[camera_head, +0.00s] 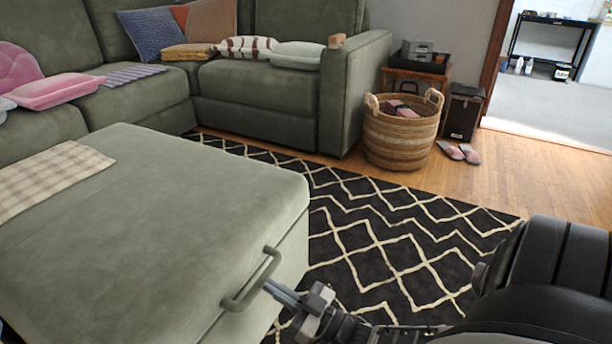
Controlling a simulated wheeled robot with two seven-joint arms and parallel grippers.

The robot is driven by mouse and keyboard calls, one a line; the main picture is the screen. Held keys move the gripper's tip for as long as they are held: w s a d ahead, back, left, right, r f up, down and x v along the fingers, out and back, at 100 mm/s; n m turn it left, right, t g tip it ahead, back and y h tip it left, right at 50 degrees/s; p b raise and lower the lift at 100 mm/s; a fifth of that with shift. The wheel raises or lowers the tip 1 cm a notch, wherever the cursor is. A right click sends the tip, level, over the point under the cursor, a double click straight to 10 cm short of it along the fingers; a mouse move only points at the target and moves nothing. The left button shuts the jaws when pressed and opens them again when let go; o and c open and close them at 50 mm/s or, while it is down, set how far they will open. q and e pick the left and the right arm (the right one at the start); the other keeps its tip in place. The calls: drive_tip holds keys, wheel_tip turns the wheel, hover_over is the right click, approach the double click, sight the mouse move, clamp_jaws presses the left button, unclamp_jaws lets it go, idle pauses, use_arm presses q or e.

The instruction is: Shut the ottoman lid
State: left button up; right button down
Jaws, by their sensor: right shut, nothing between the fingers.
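The green ottoman (285,255) fills the left foreground. Its padded lid (190,215) lies about flat, and I see no clear gap under its edge; the lower part of the ottoman is cut off by the picture. A curved grey handle (255,283) is on the edge facing my right arm. My right gripper (272,289) is shut and empty, its fingertips right by the handle's lower part. I cannot tell whether they touch it. My left gripper is not in view.
A checked cloth (50,178) lies on the lid. The green sectional (265,100) with cushions stands behind. A woven basket (400,138), slippers (460,153) and a dark box (463,115) are at the back right. The patterned rug (390,245) is clear beside the ottoman.

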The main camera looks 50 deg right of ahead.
use_arm(q)
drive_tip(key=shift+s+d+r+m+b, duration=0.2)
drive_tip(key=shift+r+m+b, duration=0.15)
drive_tip(key=shift+b, duration=0.2)
use_arm(e)
drive_tip(key=s+d+f, duration=0.2)
drive_tip(key=s+f, duration=0.3)
drive_tip(key=s, duration=0.1)
drive_tip(key=shift+s+d+t, duration=0.15)
drive_tip(key=shift+d+t, duration=0.05)
drive_tip(key=shift+t, duration=0.1)
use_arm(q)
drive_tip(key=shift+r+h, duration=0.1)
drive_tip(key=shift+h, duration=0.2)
